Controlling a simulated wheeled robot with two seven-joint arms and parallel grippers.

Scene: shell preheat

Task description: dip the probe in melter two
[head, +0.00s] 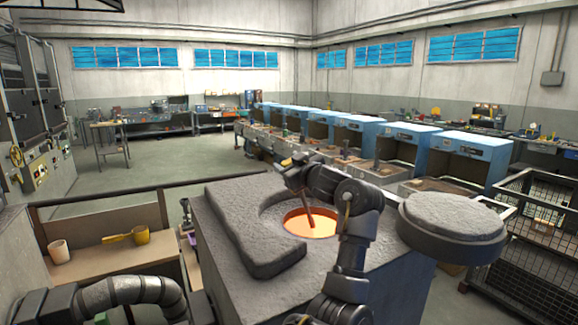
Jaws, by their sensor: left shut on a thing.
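A grey, rough-topped melter (222,222) stands in front of me with a round opening. Glowing orange melt (322,226) shows inside it. I see no number on it. My left gripper (297,172) is above the opening's far left side, shut on a thin reddish-brown probe (307,209). The probe slants down, its lower end in front of the glow. I cannot tell whether its tip is in the melt. A thick round grey lid (450,222) is off to the right of the opening. My right gripper is not in view.
A wire mesh cage (530,255) stands at right. A row of blue machines (405,140) runs behind. Open floor (200,160) lies at back left.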

